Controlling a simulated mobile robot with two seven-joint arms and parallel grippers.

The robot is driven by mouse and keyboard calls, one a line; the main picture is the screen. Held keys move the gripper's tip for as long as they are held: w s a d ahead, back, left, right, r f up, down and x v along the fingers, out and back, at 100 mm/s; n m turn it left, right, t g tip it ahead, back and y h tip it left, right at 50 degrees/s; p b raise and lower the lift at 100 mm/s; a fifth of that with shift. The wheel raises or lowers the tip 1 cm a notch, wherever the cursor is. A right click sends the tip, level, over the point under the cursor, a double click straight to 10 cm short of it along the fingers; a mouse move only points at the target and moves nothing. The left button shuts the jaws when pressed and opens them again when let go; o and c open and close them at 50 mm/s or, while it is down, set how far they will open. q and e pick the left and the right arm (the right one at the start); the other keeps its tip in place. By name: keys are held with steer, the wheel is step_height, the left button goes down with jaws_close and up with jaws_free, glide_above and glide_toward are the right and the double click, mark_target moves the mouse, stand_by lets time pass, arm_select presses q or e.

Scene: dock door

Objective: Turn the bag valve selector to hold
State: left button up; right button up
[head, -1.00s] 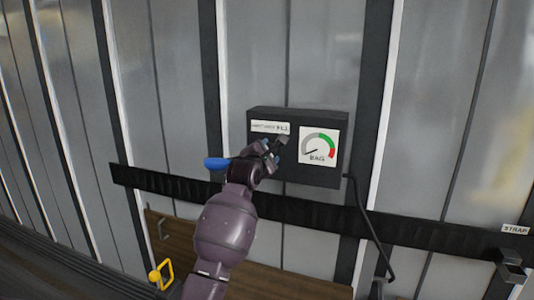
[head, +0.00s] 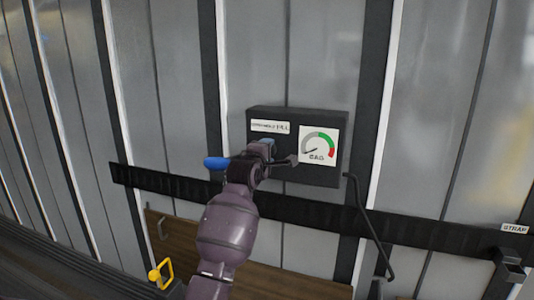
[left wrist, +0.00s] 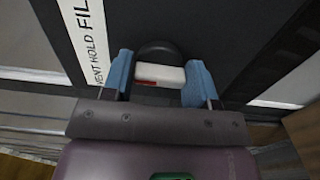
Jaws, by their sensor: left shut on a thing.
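The bag valve box (head: 270,180) is a dark box on the ribbed wall in the head view. A white label on it (head: 270,126) also shows in the left wrist view (left wrist: 86,40), reading VENT HOLD FILL. My left gripper (head: 266,146) is at the box's front, below the label. In the left wrist view its blue fingers (left wrist: 160,80) are shut on a white selector handle (left wrist: 168,76) with a red mark toward its left end. A round dark hub (left wrist: 158,48) shows behind the handle. In the head view my gripper hides the selector.
A BAG gauge (head: 318,147) sits on the box's right, its needle toward the lower left, outside the green and red bands. A dark rail (head: 410,228) crosses the wall below. A bent black bar (head: 372,225) hangs at right. A yellow handle (head: 160,273) is at lower left.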

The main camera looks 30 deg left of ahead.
arm_select(q)
steer(key=shift+f, duration=0.1)
stand_by(0.3)
steer(key=o, duration=0.9)
steer(key=shift+s, duration=0.1)
steer(key=b+v, duration=0.1)
steer(key=v, duration=0.9)
steer(key=shift+s+d+b, duration=0.2)
steer(key=shift+s+b, duration=0.1)
